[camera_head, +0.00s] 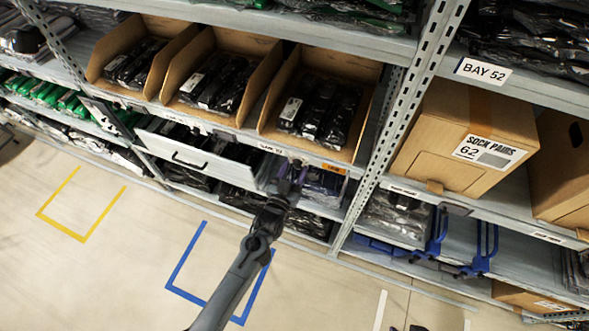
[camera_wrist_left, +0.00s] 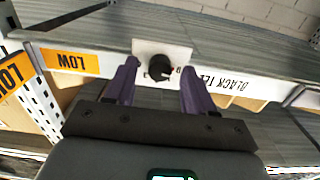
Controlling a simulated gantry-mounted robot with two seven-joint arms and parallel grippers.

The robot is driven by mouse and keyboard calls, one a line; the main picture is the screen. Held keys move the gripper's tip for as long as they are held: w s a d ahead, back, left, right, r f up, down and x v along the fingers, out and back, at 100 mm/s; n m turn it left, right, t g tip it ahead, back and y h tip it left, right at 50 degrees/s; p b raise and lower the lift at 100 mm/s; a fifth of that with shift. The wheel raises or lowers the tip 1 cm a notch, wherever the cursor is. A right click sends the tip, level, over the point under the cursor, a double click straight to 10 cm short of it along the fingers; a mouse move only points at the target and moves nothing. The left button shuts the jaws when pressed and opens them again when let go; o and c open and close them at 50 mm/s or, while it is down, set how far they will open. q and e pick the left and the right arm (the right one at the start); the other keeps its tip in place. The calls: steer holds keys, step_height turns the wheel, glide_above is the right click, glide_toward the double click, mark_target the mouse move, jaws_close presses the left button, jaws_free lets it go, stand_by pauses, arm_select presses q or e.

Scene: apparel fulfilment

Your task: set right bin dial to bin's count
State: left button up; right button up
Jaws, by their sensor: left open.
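The right bin (camera_head: 329,69) is an open cardboard bin on the shelf, with dark bagged packs (camera_head: 319,112) standing in it. Its dial (camera_wrist_left: 160,68) is a black knob on a white plate on the shelf's front rail, seen in the left wrist view. In the head view my left gripper (camera_head: 292,174) is at the rail below the right bin and covers the dial.
Two similar bins (camera_head: 221,78) stand to the left. An orange LOW label (camera_wrist_left: 70,62) is on the rail beside the dial. A pale drawer front (camera_head: 185,152) juts out at lower left. A perforated upright (camera_head: 392,130) stands to the right.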

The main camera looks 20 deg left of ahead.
arm_select(q)
steer(key=shift+w, duration=0.35)
jaws_close()
steer(key=shift+m, duration=0.5)
steer(key=m+p, duration=0.1)
steer(key=m, duration=0.1)
steer(key=shift+r+m+p, duration=0.1)
steer(key=shift+m+p, duration=0.2)
steer(key=shift+m, duration=0.1)
steer(key=shift+m+p, duration=0.65)
steer(key=shift+m, duration=1.35)
